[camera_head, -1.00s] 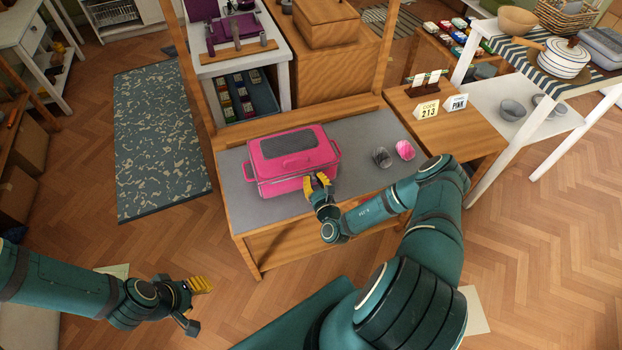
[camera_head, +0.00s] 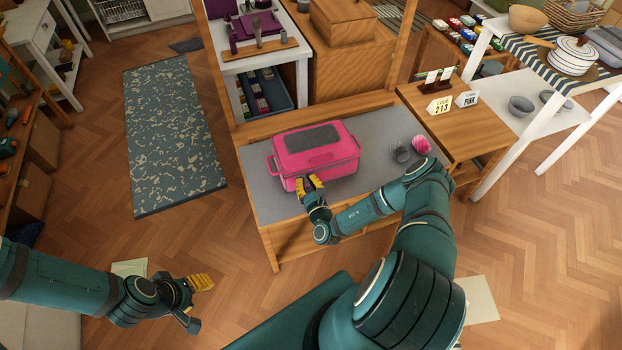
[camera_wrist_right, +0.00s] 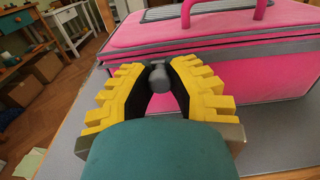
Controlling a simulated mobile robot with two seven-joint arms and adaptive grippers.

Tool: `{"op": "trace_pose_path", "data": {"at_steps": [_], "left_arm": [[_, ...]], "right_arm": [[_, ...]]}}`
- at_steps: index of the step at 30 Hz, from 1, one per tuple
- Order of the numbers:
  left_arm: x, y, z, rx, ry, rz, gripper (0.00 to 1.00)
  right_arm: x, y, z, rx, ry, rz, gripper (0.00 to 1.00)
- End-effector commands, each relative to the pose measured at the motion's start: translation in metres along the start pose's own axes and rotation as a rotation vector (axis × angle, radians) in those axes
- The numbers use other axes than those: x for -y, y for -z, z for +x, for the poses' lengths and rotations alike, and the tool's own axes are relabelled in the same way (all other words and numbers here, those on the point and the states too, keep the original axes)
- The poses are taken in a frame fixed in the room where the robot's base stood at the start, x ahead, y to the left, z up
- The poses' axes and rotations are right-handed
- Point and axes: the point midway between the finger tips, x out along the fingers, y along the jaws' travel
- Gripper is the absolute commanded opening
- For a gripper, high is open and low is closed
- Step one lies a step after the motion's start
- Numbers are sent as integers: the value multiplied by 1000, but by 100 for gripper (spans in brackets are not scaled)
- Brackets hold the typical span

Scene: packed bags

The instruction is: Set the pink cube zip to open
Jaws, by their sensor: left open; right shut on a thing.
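The pink cube (camera_head: 316,158) is a boxy bag with a grey mesh panel on top and handles. It sits on the grey table top, and its front face and zip line also show in the right wrist view (camera_wrist_right: 250,75). My right gripper (camera_head: 308,184) is at the bag's front, towards its left. In the right wrist view its yellow fingers (camera_wrist_right: 158,72) are shut on a small grey zip pull (camera_wrist_right: 159,76). My left gripper (camera_head: 198,298) is open and empty, low over the floor at the left, far from the bag.
A grey ball (camera_head: 400,151) and a pink ball (camera_head: 421,145) lie right of the bag on the grey table top (camera_head: 375,133). Wooden posts rise behind the bag.

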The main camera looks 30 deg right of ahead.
Motion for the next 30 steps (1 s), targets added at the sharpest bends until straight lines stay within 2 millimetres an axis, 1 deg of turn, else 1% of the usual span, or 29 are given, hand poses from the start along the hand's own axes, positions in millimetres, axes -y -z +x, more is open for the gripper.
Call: {"op": "trace_pose_path", "data": {"at_steps": [3, 9, 24, 25, 26, 27, 28, 30], "left_arm": [[-1, 0, -4, 2, 0, 0, 47], [-2, 0, -6, 2, 0, 0, 47], [-2, 0, -6, 0, 0, -1, 47], [-2, 0, -6, 0, 0, -1, 47], [-2, 0, -6, 0, 0, -1, 47], [-2, 0, -6, 0, 0, -1, 47], [-2, 0, -6, 0, 0, -1, 47], [-2, 0, -6, 0, 0, -1, 47]], "right_arm": [[-10, 0, -1, -2, -1, 3, 0], [-20, 0, 0, -2, -1, 1, 0], [-24, 0, 0, -2, -3, 2, 0], [-24, 0, 0, -2, -3, 2, 23], [-24, 0, 0, -2, -3, 2, 33], [-24, 0, 0, -2, -2, 2, 47], [-24, 0, 0, -2, -2, 2, 53], [-24, 0, 0, -1, -2, 1, 53]]}}
